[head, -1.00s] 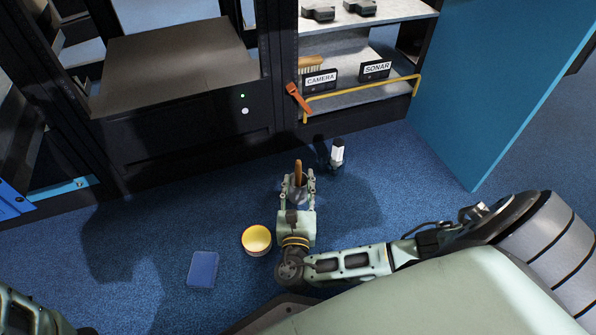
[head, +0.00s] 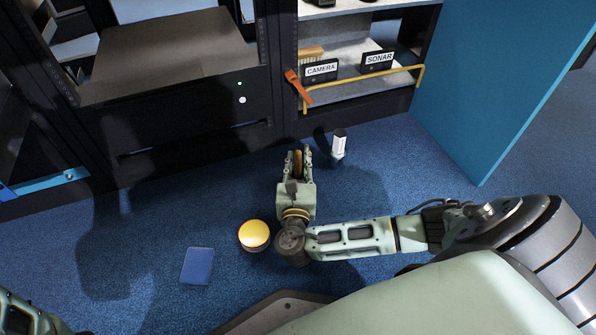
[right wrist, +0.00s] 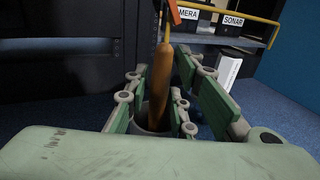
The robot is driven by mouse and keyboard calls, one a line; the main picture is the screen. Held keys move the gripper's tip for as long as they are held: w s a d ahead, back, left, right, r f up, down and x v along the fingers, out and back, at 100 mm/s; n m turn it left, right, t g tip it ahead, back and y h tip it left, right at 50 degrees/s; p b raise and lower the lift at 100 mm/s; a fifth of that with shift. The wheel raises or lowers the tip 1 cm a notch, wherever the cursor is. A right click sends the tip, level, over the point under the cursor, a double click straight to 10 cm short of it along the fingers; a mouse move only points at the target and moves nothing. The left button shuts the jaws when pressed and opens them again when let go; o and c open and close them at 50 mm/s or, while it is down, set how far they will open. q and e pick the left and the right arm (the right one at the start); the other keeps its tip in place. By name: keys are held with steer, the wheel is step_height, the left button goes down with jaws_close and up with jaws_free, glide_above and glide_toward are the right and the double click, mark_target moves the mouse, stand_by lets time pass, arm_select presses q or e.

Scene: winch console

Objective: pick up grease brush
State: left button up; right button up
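The grease brush shows as an upright brown wooden handle (right wrist: 160,85) standing in a grey cup (right wrist: 150,120), its lower end hidden. In the head view the handle (head: 297,165) is between the fingers of my right gripper (head: 298,158), low over the blue floor. In the right wrist view the fingers of the right gripper (right wrist: 165,90) flank the handle closely on both sides. I cannot tell whether both touch it. My left gripper is not in view; only part of my left arm shows at the lower left corner.
A white-and-grey bottle-like item (head: 338,145) stands close right of the fingers. A yellow-topped round tin (head: 254,235) and a flat blue item (head: 197,266) are on the floor. Behind are a dark cabinet (head: 190,130) and a shelf with a yellow rail (head: 365,84).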

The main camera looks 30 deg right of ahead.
jaws_close()
